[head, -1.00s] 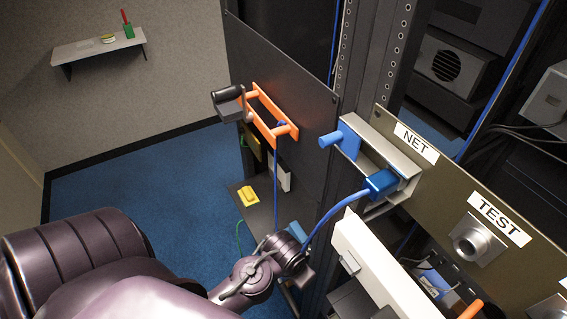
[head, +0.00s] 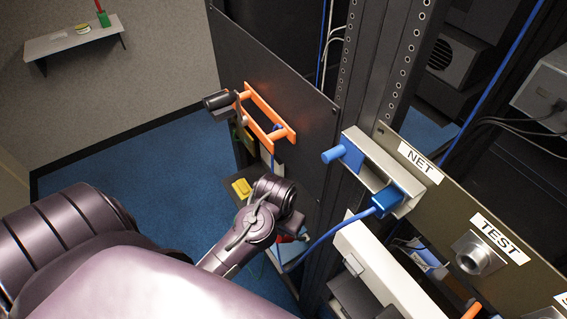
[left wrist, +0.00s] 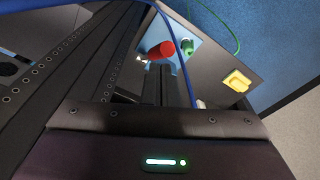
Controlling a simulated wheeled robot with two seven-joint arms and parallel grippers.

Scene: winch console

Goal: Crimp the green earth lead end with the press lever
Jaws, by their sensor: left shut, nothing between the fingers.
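A red cylinder (left wrist: 160,50), perhaps the press lever's grip, stands just left of the green end. In the head view a bit of red (head: 285,239) shows under my left wrist; the green lead is hidden there. My right gripper is not in view.
A yellow block (head: 241,187) sits on the ledge, apart from the red cylinder. An orange frame with a black handle (head: 217,100) juts from the dark panel above. A blue cable (head: 325,244) hangs from the NET plug (head: 387,199) close to my wrist. Blue floor lies open at left.

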